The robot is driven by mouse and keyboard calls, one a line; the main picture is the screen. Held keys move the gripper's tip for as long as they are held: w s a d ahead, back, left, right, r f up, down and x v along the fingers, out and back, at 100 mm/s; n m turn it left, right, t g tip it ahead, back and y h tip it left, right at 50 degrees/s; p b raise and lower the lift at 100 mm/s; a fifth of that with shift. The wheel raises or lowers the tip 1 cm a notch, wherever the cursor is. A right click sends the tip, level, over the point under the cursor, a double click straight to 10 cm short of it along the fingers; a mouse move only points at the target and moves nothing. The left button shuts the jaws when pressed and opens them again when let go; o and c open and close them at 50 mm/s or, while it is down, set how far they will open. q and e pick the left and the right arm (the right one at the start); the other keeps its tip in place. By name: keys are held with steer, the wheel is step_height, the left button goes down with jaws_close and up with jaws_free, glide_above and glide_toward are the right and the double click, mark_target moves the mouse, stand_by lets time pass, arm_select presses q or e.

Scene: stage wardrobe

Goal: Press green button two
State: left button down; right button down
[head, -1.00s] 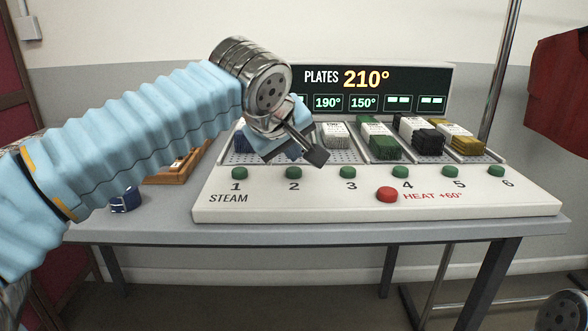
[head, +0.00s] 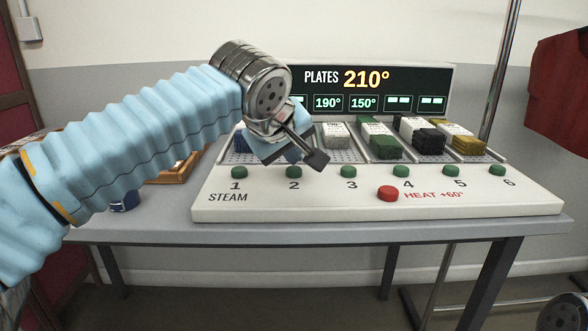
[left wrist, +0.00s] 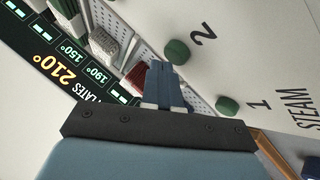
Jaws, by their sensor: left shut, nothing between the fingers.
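Green button two (head: 294,172) stands on the front of the white steam panel (head: 290,207), above the printed 2. It also shows in the left wrist view (left wrist: 177,52), just beyond the fingertips. My left gripper (head: 318,160) is shut and empty, above the panel and a little right of button two in the head view. In the left wrist view its closed fingers (left wrist: 160,66) point toward the button. I see a gap between fingertips and button there, but cannot judge its depth. My right gripper is not clearly in view.
Green buttons one (head: 239,171) and three (head: 348,171) flank button two. A red heat button (head: 387,193) sits further right. Folded cloth bundles lie on plates behind. The display (head: 376,89) reads PLATES 210°. A wooden item (head: 170,178) stands left of the panel.

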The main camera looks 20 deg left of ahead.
mark_target(291, 171)
arm_select(q)
steer(key=shift+f+b, duration=0.5)
steer(key=shift+f, duration=0.05)
stand_by(0.4)
steer(key=shift+r, duration=0.1)
steer(key=shift+r+p, duration=0.8)
steer(key=shift+r, duration=0.05)
step_height(291, 171, up, 5)
steer(key=p, duration=0.4)
steer(key=shift+r, duration=0.1)
